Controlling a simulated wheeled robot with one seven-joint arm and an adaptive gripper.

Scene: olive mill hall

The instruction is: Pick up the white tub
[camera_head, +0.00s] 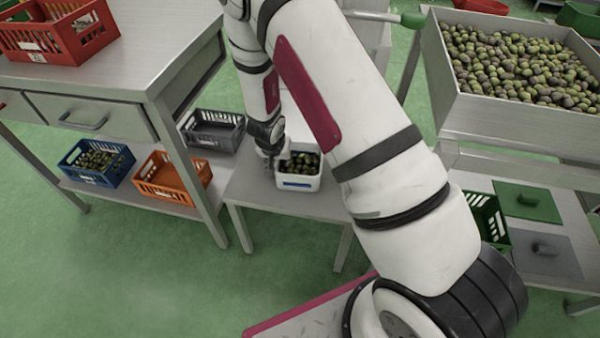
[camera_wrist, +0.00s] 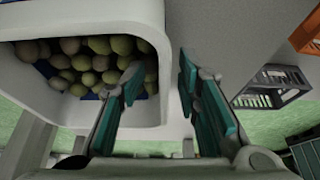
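The white tub (camera_head: 314,183) stands on a low metal table, with olives inside and a blue label on its front. In the wrist view the tub (camera_wrist: 75,14) fills the upper left, with green and dark olives (camera_wrist: 95,62) in it. My gripper (camera_wrist: 159,78) is open, its two teal-padded fingers apart around the tub's right wall. The left finger overlaps the olives just inside the rim; the right finger is outside. I cannot tell whether either finger touches the wall. In the head view my gripper (camera_head: 272,160) is at the tub's left side, partly hidden by my arm.
The low metal table (camera_head: 262,192) has bare room left of the tub. A red crate (camera_head: 60,33) is above. A large olive bin (camera_head: 520,122) stands right.

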